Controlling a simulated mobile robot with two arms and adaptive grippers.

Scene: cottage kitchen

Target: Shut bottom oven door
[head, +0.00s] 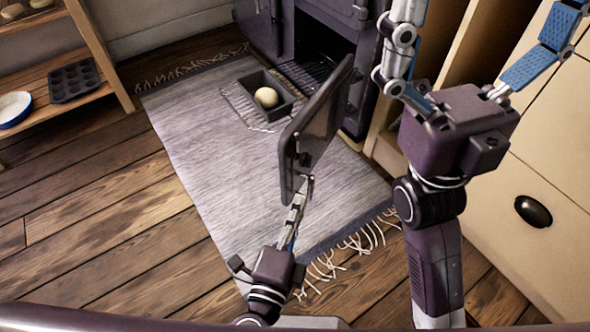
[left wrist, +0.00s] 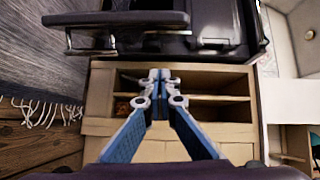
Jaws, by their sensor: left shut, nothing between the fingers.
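The bottom oven door (head: 320,125) stands swung wide open, out from the dark oven (head: 340,15) over the rug. The dark oven cavity (head: 318,45) is exposed. My left gripper (head: 303,190) is shut and empty, its fingertips at the near lower end of the door in the head view; I cannot tell whether they touch it. In the left wrist view the closed fingers (left wrist: 158,76) show below the door (left wrist: 120,18), in front of wooden shelving. My right gripper (head: 475,45) is open and empty, at the right beside the oven and cabinets.
A wire rack (head: 240,105) juts out left of the door, with a dark tin (head: 285,108) holding a pale round item (head: 266,97). A grey rug (head: 200,135) covers the floor. A wooden shelf (head: 45,75) stands left, drawers (head: 555,155) right. The left floor is clear.

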